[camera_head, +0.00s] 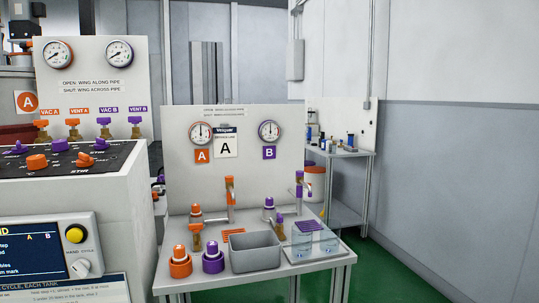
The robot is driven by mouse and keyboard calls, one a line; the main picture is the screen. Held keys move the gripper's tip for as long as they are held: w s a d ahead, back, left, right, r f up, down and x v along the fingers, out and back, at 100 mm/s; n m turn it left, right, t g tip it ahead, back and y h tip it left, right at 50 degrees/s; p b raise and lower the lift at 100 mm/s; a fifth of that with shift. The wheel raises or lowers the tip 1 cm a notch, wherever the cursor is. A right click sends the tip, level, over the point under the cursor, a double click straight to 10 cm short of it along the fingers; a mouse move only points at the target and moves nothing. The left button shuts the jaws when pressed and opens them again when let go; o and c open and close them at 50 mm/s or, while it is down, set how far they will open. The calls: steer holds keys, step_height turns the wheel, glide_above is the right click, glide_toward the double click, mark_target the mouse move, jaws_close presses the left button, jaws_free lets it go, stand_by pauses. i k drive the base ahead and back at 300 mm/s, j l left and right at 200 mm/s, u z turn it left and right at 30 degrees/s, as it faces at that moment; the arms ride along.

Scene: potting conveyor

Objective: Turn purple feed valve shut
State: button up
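My gripper is not in view. On the bench on the right, a purple-handled valve (279,221) stands low on the B side, and an orange one (196,231) on the A side. A taller pipe with purple parts (300,187) rises behind. No readable label marks any of them as the feed valve, and the wing directions are too small to tell. On the left panel, purple-winged valves labelled VAC B (104,122) and VENT B (136,122) sit beside orange VAC A and VENT A. A panel note reads open: wing along pipe, shut: wing across pipe.
The bench (205,281) also holds a grey bin (254,252), orange- and purple-ringed bottles and a tray with clear cups (313,241). A control cabinet (75,200) with knobs and a screen fills the left. Green floor (390,275) is clear on the right.

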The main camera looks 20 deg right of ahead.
mark_target(280, 220)
steer(key=i+j+z, duration=0.1)
steer(key=i+z, duration=0.25)
steer(key=i+j+z, duration=0.1)
steer(key=z, duration=0.3)
steer(key=i+j+z, duration=0.2)
steer(key=i+z, duration=0.2)
steer(key=i, duration=0.3)
